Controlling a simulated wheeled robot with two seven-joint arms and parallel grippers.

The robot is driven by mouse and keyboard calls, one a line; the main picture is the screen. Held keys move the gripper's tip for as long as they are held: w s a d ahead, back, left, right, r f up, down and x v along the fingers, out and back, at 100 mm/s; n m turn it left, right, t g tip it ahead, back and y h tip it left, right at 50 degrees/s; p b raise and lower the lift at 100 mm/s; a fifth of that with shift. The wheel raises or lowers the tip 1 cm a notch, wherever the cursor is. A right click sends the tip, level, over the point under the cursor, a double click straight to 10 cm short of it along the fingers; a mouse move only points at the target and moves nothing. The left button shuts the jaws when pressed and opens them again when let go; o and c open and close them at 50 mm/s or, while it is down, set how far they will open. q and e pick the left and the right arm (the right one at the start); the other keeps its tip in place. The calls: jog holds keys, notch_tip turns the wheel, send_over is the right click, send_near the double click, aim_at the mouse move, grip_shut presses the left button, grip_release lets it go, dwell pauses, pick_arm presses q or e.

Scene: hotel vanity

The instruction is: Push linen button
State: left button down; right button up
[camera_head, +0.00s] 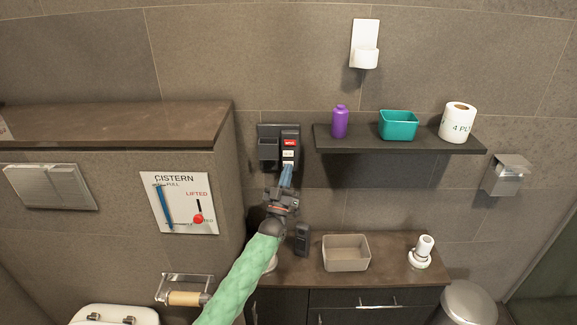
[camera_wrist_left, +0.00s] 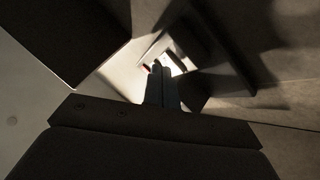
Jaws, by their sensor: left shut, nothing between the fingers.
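A dark wall panel (camera_head: 267,131) carries a small column of labelled buttons, with a red one (camera_head: 290,143) at the top and a pale one (camera_head: 288,154) below it. The labels are too small to read, so I cannot tell which is the linen button. My left gripper (camera_head: 287,173) is shut and empty, its fingertips at the lower end of the button column. In the left wrist view its fingers (camera_wrist_left: 160,85) point at a bright, pale patch (camera_wrist_left: 178,62) in a dark frame. Whether they touch a button is hidden. My right gripper is not in view.
A shelf (camera_head: 400,146) to the right holds a purple bottle (camera_head: 340,122), a teal bin (camera_head: 398,125) and a paper roll (camera_head: 457,122). Below, the counter (camera_head: 388,264) holds a beige bin (camera_head: 346,253) and a dark upright object (camera_head: 302,240). A cistern sign (camera_head: 184,203) is at left.

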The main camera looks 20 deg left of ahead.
pick_arm(q)
jog(key=shift+w, duration=0.15)
dwell(0.4)
jog(key=shift+s+d, duration=0.15)
jog(key=shift+s, duration=0.45)
jog(key=s+d+p, duration=0.1)
jog(key=s+p, duration=0.1)
jog(key=s, duration=0.3)
jog(key=shift+s+d, duration=0.35)
jog(key=shift+s, duration=0.05)
